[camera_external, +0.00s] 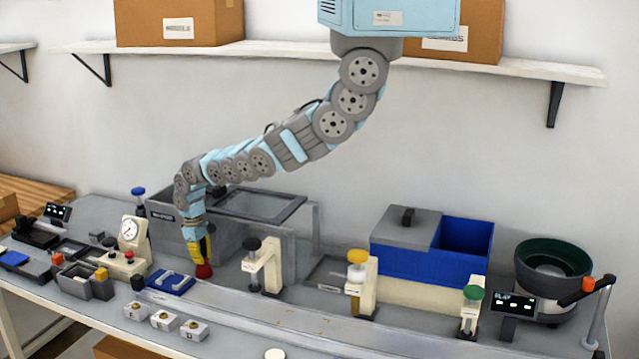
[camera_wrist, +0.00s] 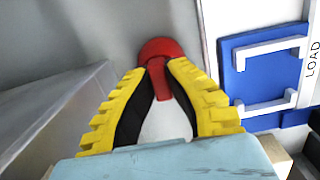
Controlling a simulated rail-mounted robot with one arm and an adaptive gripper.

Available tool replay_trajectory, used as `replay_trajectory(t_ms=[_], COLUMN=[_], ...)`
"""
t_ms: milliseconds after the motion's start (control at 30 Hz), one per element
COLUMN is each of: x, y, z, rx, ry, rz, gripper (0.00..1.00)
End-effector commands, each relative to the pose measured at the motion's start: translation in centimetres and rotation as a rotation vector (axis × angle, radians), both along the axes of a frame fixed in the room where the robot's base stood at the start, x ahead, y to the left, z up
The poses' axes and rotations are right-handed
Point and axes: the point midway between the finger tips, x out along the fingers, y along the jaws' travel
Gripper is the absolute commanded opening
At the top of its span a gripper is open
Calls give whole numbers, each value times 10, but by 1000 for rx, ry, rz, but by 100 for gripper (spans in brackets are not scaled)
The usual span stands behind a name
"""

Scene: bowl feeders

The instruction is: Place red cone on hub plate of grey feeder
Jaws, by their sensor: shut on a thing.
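The red cone (camera_external: 204,272) is held between the yellow fingertips of my gripper (camera_external: 202,256), low above the bench at centre left. In the wrist view, the red cone (camera_wrist: 160,48) shows its rounded red part beyond the fingertips, with a narrow red part between the fingers. My gripper (camera_wrist: 165,78) is shut on it. Whether the cone touches the bench I cannot tell. A round bowl feeder (camera_external: 553,268) with a dark green inside and grey middle stands at the far right, well apart from my gripper. No hub plate can be clearly made out.
A grey bin (camera_external: 165,212) stands behind my gripper. A blue LOAD fixture (camera_external: 170,281) lies close by on the left. Cream clamp posts (camera_external: 267,268), a blue bin (camera_external: 464,252) and a small display (camera_external: 513,302) stand between my gripper and the bowl feeder.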

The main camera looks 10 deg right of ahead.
Motion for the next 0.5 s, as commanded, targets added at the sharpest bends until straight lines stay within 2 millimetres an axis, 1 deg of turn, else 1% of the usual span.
replay_trajectory(t_ms=[233, 267, 300, 500], x=[0, 0, 0, 0], y=[0, 0, 0, 0], z=[-4, -3, -3, -3], rx=[0, 0, 0, 0], ry=[1, 1, 1, 1], rz=[-1, -1, -1, -1], gripper=[0, 22, 33, 33])
